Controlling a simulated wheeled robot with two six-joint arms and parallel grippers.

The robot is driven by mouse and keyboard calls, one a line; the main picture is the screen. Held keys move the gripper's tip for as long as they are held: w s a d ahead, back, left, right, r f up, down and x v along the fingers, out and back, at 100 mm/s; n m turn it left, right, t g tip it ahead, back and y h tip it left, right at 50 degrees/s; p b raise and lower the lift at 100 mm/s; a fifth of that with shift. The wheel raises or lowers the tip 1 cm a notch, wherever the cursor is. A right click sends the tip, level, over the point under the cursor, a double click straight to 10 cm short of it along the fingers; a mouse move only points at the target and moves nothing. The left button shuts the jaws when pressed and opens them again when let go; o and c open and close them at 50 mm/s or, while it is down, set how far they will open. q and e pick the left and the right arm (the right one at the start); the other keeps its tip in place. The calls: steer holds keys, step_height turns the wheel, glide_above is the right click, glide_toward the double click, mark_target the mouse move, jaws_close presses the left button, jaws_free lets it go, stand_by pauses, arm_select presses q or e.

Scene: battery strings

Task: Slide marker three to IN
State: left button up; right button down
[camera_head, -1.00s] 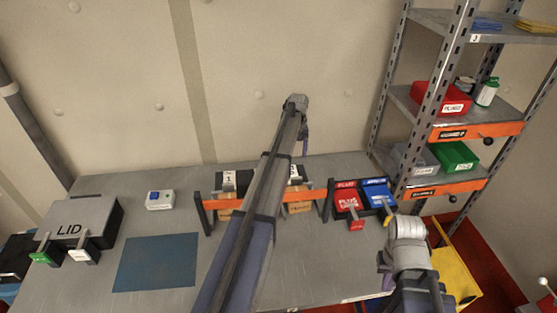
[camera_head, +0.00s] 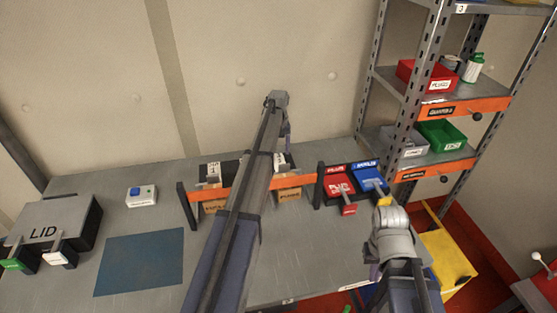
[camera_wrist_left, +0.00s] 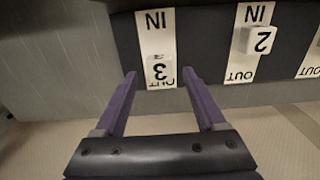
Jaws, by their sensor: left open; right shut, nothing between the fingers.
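Marker three (camera_wrist_left: 159,72) is a white block with a black 3, on a white strip (camera_wrist_left: 155,38) in the left wrist view. It sits at the OUT end, partly covering that word; IN is at the strip's other end. My left gripper (camera_wrist_left: 159,76) is open, one purple finger on each side of marker three, with gaps visible. In the head view my left arm (camera_head: 245,190) reaches over the table and hides part of the rack; its fingers are mostly hidden. My right gripper (camera_head: 374,268) is shut, low beside the table's right part, mostly hidden by its wrist.
Marker two (camera_wrist_left: 262,39) sits near IN on the neighbouring strip. An orange-barred rack (camera_head: 290,181) holds boxes. Red (camera_head: 338,184) and blue (camera_head: 369,177) holders stand right of it. A LID box (camera_head: 45,232) is at left. The blue mat (camera_head: 140,263) is clear.

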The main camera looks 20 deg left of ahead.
arm_select(q)
step_height(320, 180, down, 2)
steer(key=shift+f+b, duration=0.1)
steer(key=shift+b, duration=0.45)
steer(key=shift+c, duration=0.3)
jaws_close()
stand_by(0.7)
